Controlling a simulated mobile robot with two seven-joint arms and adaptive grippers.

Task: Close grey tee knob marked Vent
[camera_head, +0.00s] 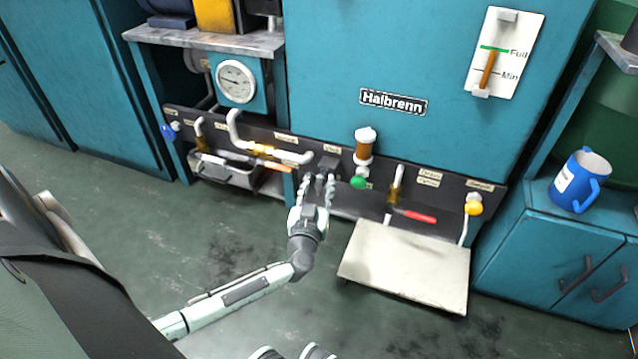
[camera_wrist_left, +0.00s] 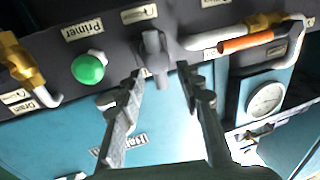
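The grey tee knob (camera_head: 328,164) sits on the dark panel at the lower front of the teal machine, under a small label too blurred to read. In the left wrist view the knob (camera_wrist_left: 155,55) shows upside down, with its bar lined up roughly along my fingers. My left gripper (camera_head: 318,184) is open at the knob. In the left wrist view its two fingertips (camera_wrist_left: 161,73) stand to either side of the knob's near end, with a visible gap on each side. I see no clear contact.
The green Primer knob (camera_wrist_left: 89,69) sits beside the tee knob; it also shows in the head view (camera_head: 358,183). On the other side is a white pipe with an orange-handled valve (camera_wrist_left: 246,43). A pale tray (camera_head: 405,265) juts out below right. The floor is clear.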

